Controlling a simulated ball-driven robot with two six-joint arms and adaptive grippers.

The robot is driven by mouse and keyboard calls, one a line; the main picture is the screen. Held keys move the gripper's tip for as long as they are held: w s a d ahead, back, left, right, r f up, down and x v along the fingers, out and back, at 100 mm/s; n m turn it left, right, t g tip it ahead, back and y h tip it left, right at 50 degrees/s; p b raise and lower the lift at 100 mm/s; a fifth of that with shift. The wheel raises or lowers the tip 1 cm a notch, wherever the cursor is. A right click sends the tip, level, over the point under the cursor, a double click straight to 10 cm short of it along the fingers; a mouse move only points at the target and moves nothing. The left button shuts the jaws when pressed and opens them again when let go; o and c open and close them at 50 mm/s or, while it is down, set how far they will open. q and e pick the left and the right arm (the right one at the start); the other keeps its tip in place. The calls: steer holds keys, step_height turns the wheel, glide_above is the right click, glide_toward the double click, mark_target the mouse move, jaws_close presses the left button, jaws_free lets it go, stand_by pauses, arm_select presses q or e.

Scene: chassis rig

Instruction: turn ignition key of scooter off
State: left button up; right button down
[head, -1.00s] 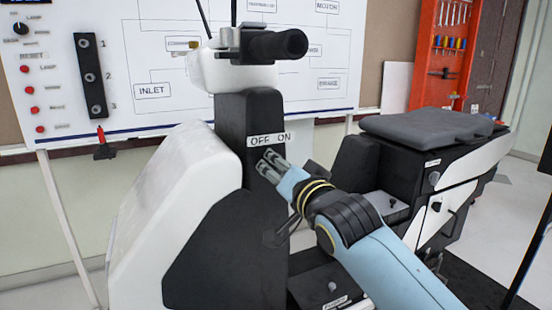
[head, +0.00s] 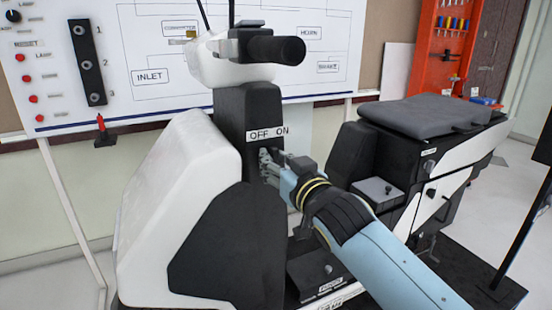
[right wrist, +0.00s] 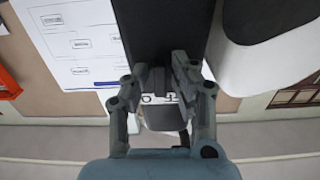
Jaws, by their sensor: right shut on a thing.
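The scooter (head: 190,205) stands upright with a white front shield and a black steering column. A white label (head: 267,135) reading OFF and ON is on the column, below the handlebar grip (head: 276,50). My right gripper (head: 268,158) is at the column just under this label, between the two words. In the right wrist view its fingers (right wrist: 160,75) are close together against the black column and shut on the ignition key, which they mostly hide. I cannot make out which way the key points. My left gripper is not in view.
A whiteboard panel (head: 345,85) with a diagram and several switches stands behind the scooter. The grey seat (head: 430,118) is at the right, and a red tool rack (head: 450,45) is behind it. Open floor lies at the far right.

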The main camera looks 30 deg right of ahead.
stand_by(0.5)
steer(key=c, duration=1.3)
jaws_free()
steer(key=s, duration=1.2)
steer(key=shift+a, duration=0.35)
